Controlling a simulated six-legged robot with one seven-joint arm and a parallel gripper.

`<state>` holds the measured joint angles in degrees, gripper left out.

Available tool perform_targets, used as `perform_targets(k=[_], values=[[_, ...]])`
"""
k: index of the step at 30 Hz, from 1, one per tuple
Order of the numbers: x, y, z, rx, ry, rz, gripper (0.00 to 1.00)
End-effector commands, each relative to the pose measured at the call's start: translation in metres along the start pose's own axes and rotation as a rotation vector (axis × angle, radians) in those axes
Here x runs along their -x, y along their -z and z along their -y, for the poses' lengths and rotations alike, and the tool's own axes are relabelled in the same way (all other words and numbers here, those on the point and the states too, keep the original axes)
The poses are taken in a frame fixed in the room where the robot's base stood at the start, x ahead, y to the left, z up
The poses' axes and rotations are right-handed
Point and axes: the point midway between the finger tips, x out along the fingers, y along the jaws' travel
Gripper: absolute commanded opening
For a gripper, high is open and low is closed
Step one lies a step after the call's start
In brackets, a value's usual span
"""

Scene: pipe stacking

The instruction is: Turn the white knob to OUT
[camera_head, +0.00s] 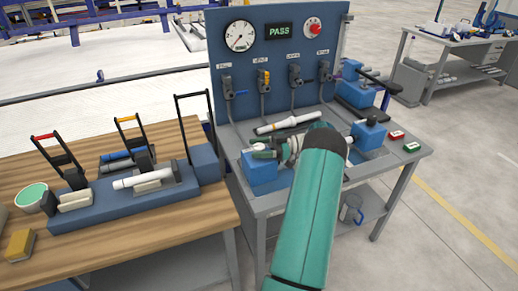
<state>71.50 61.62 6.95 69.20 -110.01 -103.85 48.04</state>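My teal arm reaches up over the grey test bench (415,153) and covers much of its middle. Grey parts at its far end, around my gripper (284,151), show beside a blue clamp block (260,174). My fingers are too small and too hidden to tell if they are open or shut. A white pipe (288,122) lies on the bench behind my gripper.
A blue panel (222,60) with a gauge, PASS display, red knob and several valves stands behind. Red and green buttons sit at the bench's right. The left wooden table (190,228) holds a blue fixture with raised lever clamps.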

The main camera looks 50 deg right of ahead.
Motion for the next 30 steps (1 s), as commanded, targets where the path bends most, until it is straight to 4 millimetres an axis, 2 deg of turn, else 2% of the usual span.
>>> perform_targets(k=[8, 11, 17, 27, 30], values=[[0.002, -0.001, 0.000, -0.002, -0.002, 0.001, 0.60], [0.008, -0.001, 0.000, -0.001, -0.003, 0.002, 0.60], [0.041, -0.002, 0.000, -0.001, -0.005, 0.003, 0.60], [0.116, -0.002, 0.001, 0.000, -0.004, 0.001, 0.60], [0.126, -0.002, 0.000, 0.000, -0.001, -0.003, 0.60]])
